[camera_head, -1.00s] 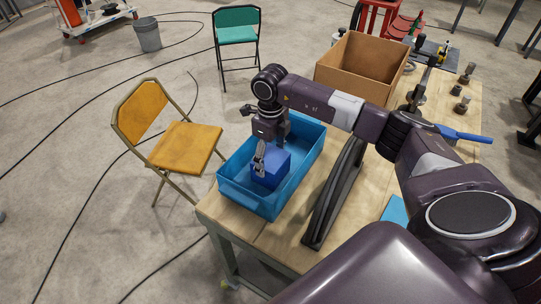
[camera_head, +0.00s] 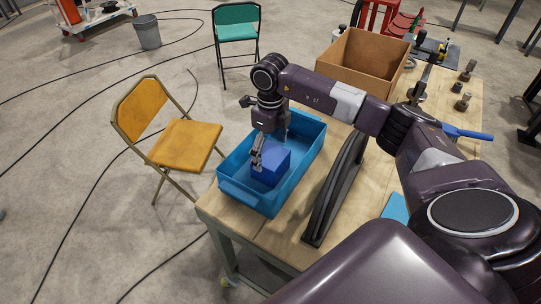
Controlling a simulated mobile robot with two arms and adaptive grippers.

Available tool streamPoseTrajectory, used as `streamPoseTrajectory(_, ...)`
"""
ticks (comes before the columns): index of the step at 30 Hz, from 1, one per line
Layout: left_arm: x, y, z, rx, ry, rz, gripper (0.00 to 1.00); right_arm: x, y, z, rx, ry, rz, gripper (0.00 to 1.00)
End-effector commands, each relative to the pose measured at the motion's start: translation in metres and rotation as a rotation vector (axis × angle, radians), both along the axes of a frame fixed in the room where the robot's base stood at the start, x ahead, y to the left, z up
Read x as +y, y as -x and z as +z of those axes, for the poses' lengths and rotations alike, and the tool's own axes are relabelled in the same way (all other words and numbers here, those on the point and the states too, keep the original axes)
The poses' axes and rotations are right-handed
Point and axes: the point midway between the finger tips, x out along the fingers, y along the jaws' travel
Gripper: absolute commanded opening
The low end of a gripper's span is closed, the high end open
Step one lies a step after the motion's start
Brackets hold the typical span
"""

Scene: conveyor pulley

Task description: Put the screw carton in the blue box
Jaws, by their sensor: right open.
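The blue box (camera_head: 238,196) is an open light-blue bin at the left end of the wooden table. A darker blue carton (camera_head: 271,165), which looks like the screw carton, sits inside it towards the near end. My right gripper (camera_head: 257,163) is over the box, at the carton's left side, with its fingers pointing down. It is open; whether a finger touches the carton cannot be told. Part of the box's far end is hidden behind my right arm. My left gripper is not in view.
A dark curved bar (camera_head: 335,190) lies on the table (camera_head: 262,232) right of the box. An open cardboard box (camera_head: 345,68) stands at the back, with metal parts (camera_head: 463,102) and a blue-handled brush (camera_head: 465,134) farther right. A yellow chair (camera_head: 185,143) stands left of the table.

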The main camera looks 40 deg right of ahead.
Motion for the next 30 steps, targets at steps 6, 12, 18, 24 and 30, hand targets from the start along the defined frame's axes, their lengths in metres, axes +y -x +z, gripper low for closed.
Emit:
streamPoseTrajectory(6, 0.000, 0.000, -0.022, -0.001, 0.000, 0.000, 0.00, 0.000, -0.002, 0.045, -0.008, 0.000, 0.001, 0.89)
streamPoseTrajectory(12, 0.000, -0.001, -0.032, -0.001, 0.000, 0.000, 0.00, 0.000, -0.001, 0.083, -0.004, 0.000, 0.000, 0.89)
streamPoseTrajectory(18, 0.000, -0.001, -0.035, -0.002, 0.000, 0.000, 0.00, 0.000, 0.000, 0.101, -0.001, 0.000, 0.000, 0.89)
streamPoseTrajectory(24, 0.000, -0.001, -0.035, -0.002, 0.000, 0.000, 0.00, 0.000, 0.000, 0.105, 0.001, 0.000, 0.000, 0.89)
streamPoseTrajectory(30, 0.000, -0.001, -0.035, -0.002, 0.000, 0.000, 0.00, 0.000, 0.000, 0.104, 0.000, 0.000, 0.000, 0.89)
